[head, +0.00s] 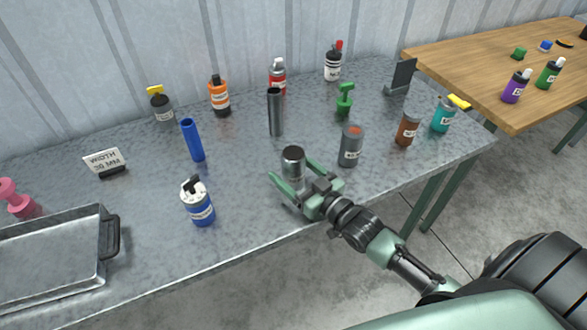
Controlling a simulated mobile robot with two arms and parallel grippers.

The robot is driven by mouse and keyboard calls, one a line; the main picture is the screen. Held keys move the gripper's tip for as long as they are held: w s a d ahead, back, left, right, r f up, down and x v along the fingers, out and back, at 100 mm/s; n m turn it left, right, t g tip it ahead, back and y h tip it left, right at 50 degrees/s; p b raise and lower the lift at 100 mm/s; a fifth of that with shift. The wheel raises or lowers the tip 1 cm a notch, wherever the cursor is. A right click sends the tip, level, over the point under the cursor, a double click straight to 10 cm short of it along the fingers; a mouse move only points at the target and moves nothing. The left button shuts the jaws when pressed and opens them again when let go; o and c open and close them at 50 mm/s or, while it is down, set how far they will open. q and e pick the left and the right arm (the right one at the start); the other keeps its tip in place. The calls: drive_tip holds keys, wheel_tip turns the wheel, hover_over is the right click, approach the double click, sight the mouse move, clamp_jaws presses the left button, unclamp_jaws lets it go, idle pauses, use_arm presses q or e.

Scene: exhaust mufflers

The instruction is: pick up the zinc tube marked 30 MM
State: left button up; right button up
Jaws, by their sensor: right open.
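A short grey metal tube (293,164) stands upright near the front of the grey metal table. My right gripper (289,174) is open, with its green fingers on either side of this tube's lower part; I cannot tell whether they touch it. A taller, slimmer dark grey metal tube (276,115) stands behind it. A blue tube (193,140) stands to the left, tilted in the picture. No 30 MM marking is legible on any tube. A white sign (104,160) at the left bears inverted lettering that seems to read width 30 MM. My left gripper is not in view.
A dark grey canister (350,147) stands close right of my right gripper. A blue-and-white can (198,203) is to its left. A metal tray (50,262) lies at the front left. Several bottles line the back; a wooden table (480,75) is at the right.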

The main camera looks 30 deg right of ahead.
drive_tip(key=c, duration=1.6)
drive_tip(key=shift+o, duration=0.2)
drive_tip(key=shift+r, duration=0.1)
